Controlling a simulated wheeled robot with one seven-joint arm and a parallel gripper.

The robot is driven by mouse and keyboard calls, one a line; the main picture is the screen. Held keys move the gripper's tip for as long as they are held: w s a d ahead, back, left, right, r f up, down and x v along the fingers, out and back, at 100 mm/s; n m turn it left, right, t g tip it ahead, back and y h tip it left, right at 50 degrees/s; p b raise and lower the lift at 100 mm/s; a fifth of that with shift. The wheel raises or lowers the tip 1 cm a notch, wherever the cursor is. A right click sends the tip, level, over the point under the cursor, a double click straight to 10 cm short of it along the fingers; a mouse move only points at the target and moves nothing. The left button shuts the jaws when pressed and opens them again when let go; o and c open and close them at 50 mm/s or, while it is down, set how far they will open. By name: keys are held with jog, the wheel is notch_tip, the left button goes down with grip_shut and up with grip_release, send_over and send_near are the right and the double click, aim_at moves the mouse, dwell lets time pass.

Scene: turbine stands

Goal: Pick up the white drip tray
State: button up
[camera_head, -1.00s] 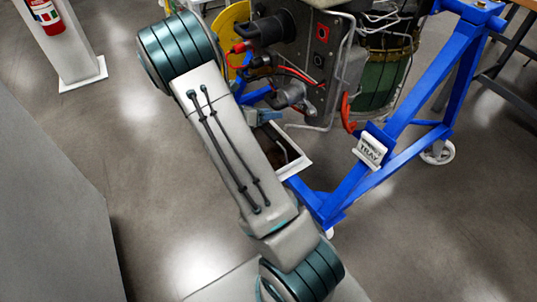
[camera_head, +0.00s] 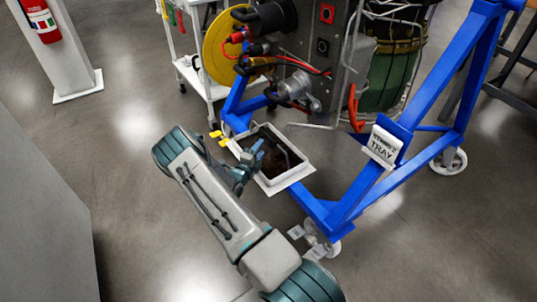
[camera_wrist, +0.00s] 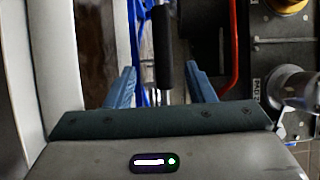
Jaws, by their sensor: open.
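The white drip tray (camera_head: 288,181) is a square, open tray with a dark brown inside. It is low, under the engine and beside the blue stand. Small yellow parts (camera_head: 217,136) show at its left corner. My gripper (camera_head: 256,150) is over the tray's left part in the head view and hides some of its inside. In the wrist view my gripper (camera_wrist: 163,85) has its two blue fingers apart, with nothing held. A pale wall (camera_wrist: 50,65) with a brown surface beside it, likely the tray, runs along the left there. I cannot tell whether the fingers touch the tray.
The blue wheeled stand (camera_head: 345,205) with a "TRAY" sign (camera_head: 382,147) is close on the right. The engine (camera_head: 340,60) with cables and hoses hangs above. A white cart (camera_head: 203,82) and a fire extinguisher (camera_head: 40,18) are behind.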

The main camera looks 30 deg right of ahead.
aim_at(268, 140)
jog(key=b+x, duration=0.1)
jog(key=x, duration=0.4)
jog(key=shift+d, duration=0.1)
jog(key=shift+r+b+x, duration=0.1)
jog(key=shift+b+x, duration=0.55)
jog(key=shift+x, duration=0.7)
jog(key=shift+r+b+x, duration=0.15)
jog(key=shift+b+x, duration=0.45)
jog(key=shift+x, duration=0.75)
jog(key=shift+w, duration=0.15)
grip_shut()
